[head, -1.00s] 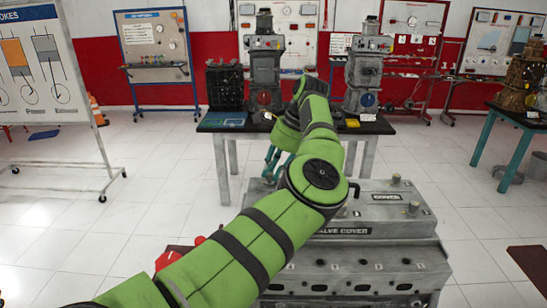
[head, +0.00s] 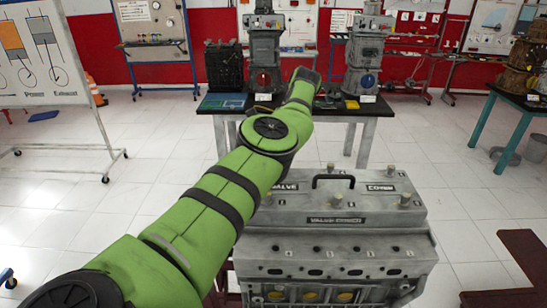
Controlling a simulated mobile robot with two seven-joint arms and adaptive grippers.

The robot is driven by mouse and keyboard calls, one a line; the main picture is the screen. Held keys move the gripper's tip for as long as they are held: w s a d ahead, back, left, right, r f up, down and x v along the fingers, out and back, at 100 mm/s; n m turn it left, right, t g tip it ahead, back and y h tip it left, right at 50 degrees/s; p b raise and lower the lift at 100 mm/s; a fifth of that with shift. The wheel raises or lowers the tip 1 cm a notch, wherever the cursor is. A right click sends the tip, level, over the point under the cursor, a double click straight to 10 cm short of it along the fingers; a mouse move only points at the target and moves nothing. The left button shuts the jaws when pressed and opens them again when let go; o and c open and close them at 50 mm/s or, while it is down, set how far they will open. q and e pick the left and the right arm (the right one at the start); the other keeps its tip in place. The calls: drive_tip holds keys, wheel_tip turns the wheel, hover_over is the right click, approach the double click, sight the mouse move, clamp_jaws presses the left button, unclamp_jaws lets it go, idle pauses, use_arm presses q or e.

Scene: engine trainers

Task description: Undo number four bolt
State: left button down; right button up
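The engine block with its grey valve cover (head: 335,199) stands in front of me. The cover has a black handle (head: 333,181) and raised plates with lettering. Upright bolt-like posts stand on it, one at the right front (head: 406,200), one at the right back (head: 391,171) and one at the back middle (head: 330,169). I cannot read which one is number four. My green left arm reaches across from the lower left, over the cover's left side, and hides part of it. Neither my left nor my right gripper shows.
A table with two engine models, the left (head: 264,60) and the right (head: 365,60), stands behind the engine. A whiteboard (head: 45,60) stands at left. A dark red bench (head: 515,275) is at lower right.

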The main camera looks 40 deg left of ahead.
use_arm(q)
drive_tip(key=shift+s+a, duration=0.15)
drive_tip(key=c, duration=1.2)
unclamp_jaws()
drive_tip(key=shift+s+a, duration=0.1)
drive_tip(key=shift+d, duration=0.2)
drive_tip(key=shift+f, duration=0.1)
